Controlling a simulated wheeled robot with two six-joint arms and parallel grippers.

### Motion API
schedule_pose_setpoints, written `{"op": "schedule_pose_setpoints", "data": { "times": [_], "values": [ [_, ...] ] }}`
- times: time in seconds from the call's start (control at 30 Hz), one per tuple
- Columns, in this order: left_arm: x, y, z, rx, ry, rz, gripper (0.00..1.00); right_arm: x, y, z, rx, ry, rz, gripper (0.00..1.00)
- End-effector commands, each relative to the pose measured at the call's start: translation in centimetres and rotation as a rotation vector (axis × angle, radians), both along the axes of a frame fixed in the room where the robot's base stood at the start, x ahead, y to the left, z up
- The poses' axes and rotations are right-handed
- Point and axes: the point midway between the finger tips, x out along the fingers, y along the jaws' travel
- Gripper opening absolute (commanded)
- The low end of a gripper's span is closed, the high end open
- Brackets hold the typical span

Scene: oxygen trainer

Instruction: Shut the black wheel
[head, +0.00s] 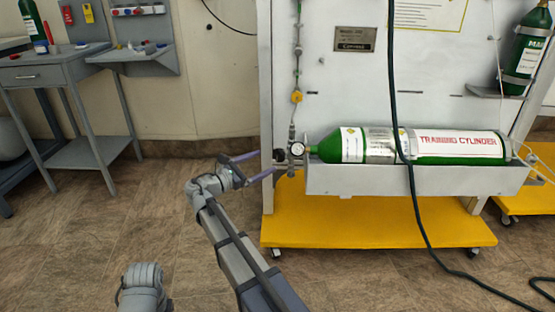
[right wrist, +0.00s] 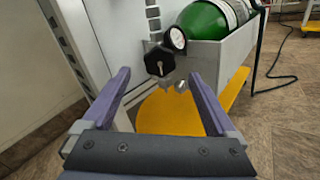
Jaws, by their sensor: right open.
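The black wheel (right wrist: 159,61) is a small dark lobed knob at the valve end of the green training cylinder (right wrist: 203,20), next to a round gauge (right wrist: 174,38). In the head view the black wheel (head: 280,155) shows as a small dark spot left of the gauge (head: 297,149). My right gripper (head: 264,163) is open, with its fingers pointing at the wheel from the left. In the right wrist view the gripper (right wrist: 160,80) has its two purple fingers apart, and the wheel appears between and beyond them, not visibly touched. My left gripper is not in view.
The cylinder lies in a grey trough (head: 420,180) on a white panel stand with a yellow base (head: 370,222). A dark hose (head: 395,100) hangs in front. A grey workbench (head: 75,80) stands at the left. The floor between is clear.

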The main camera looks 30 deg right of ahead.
Motion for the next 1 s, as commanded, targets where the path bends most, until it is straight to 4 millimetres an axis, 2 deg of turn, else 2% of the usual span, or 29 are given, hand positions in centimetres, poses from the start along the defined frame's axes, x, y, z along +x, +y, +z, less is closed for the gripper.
{"op": "schedule_pose_setpoints", "data": {
  "times": [0.2,0.43,0.6,0.87,1.0],
  "values": [
    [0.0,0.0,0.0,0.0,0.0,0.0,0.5,0.6,-3.3,0.0,0.002,-0.001,-0.002,0.93],
    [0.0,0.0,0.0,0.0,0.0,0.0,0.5,1.2,-6.1,0.0,0.002,-0.001,-0.002,0.93],
    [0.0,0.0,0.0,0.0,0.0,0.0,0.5,1.3,-6.9,0.0,0.002,-0.002,0.001,0.93],
    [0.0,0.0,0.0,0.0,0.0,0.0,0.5,1.3,-7.0,0.0,0.002,-0.002,0.001,0.93],
    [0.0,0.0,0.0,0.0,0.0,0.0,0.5,1.3,-7.0,0.0,0.002,-0.002,0.001,0.78]
  ]
}}
